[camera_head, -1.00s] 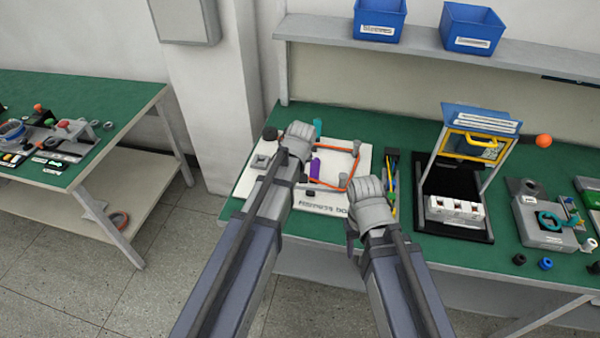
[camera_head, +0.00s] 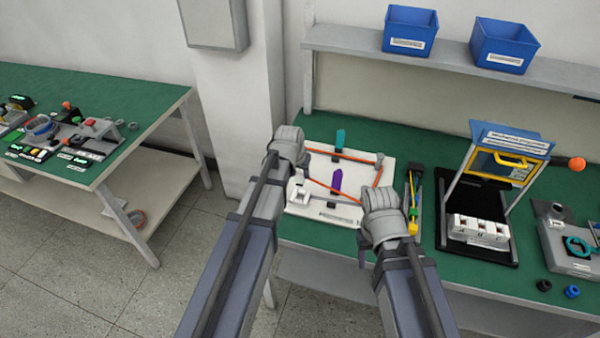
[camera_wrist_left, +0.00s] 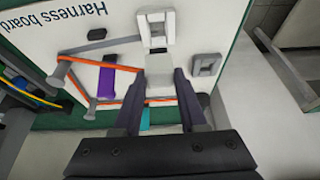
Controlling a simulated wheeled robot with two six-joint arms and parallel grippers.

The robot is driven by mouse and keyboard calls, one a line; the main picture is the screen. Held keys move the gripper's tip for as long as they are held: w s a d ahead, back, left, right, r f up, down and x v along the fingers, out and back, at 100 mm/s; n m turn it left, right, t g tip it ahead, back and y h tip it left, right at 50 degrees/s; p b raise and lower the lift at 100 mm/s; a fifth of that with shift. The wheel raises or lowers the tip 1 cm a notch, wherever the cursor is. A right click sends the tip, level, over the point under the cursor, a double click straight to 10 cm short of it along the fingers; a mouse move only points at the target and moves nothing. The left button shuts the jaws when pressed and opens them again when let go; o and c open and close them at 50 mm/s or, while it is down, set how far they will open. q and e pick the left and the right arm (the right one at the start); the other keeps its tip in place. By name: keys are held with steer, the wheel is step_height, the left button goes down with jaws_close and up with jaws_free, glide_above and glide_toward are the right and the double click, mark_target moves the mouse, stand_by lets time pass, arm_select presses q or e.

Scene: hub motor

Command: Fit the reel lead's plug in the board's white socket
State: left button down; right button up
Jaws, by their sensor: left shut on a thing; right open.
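My left gripper (camera_wrist_left: 160,100) is shut on a pale block that looks like the plug (camera_wrist_left: 158,85). In the left wrist view the white socket (camera_wrist_left: 157,28) lies just beyond the block; I cannot tell whether they touch. In the head view the left gripper (camera_head: 290,158) is over the board's left edge, near the white socket (camera_head: 300,194). An orange lead (camera_head: 325,187) runs around posts on the white harness board (camera_head: 325,212). Its end near the plug is unclear. My right gripper (camera_head: 382,218) is open at the board's right front corner; its fingertips are hard to see.
A grey square fitting (camera_wrist_left: 205,68) is beside the socket. A narrow tray with coloured strips (camera_head: 413,200) and a black-based fixture (camera_head: 480,245) stand to the right.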

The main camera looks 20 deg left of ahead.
arm_select(q)
steer(key=shift+f+b, duration=2.2)
steer(key=shift+f, duration=0.3)
steer(key=shift+f+b, duration=1.35)
steer(key=shift+c, duration=1.9)
jaws_free()
steer(key=p+v, duration=0.7)
steer(key=v, duration=0.1)
steer(key=shift+f, duration=0.1)
